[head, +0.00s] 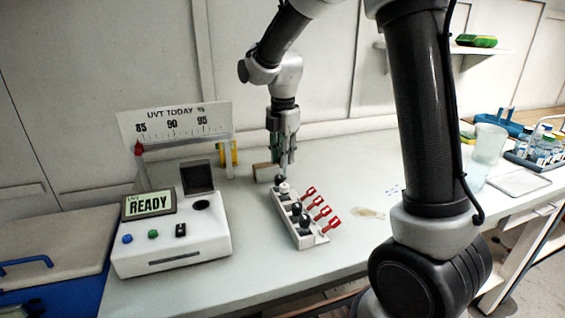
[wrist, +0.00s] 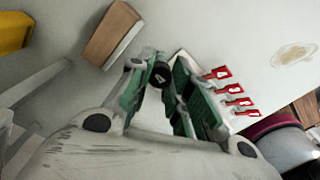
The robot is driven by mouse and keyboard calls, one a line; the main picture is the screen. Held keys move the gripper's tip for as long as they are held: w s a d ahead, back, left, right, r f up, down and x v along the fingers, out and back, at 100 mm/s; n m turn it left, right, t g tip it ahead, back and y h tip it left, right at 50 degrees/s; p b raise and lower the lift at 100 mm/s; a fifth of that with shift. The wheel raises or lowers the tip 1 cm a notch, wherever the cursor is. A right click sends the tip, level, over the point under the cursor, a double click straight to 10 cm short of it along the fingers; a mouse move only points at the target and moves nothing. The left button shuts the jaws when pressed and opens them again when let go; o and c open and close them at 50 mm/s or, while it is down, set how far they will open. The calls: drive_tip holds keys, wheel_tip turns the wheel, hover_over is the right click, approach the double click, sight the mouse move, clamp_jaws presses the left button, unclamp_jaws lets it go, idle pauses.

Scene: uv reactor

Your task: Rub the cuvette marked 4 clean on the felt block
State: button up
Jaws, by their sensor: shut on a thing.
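My gripper (head: 284,160) points down at the far end of the white rack (head: 316,240). In the wrist view my gripper (wrist: 162,88) is shut on the dark-capped cuvette marked 4 (wrist: 161,74), whose cap shows between the green-padded fingers. Its lower part is hidden, and I cannot tell whether it is clear of the rack. Other dark-capped cuvettes (head: 297,209) stand in the rack, beside several red tags (head: 322,212). The felt block (head: 266,173), brown with a pale side, lies just behind and left of my gripper; it also shows in the wrist view (wrist: 112,33).
A white reactor unit reading READY (head: 172,247) stands left, with a UVT scale board (head: 175,122) behind it. A yellow object (head: 229,154) stands near the wall. A clear beaker (head: 486,155) and a bottle carrier (head: 540,150) are at right. The middle bench is mostly clear.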

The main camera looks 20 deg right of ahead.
drive_tip(key=shift+r, duration=2.65)
drive_tip(key=shift+a, duration=0.1)
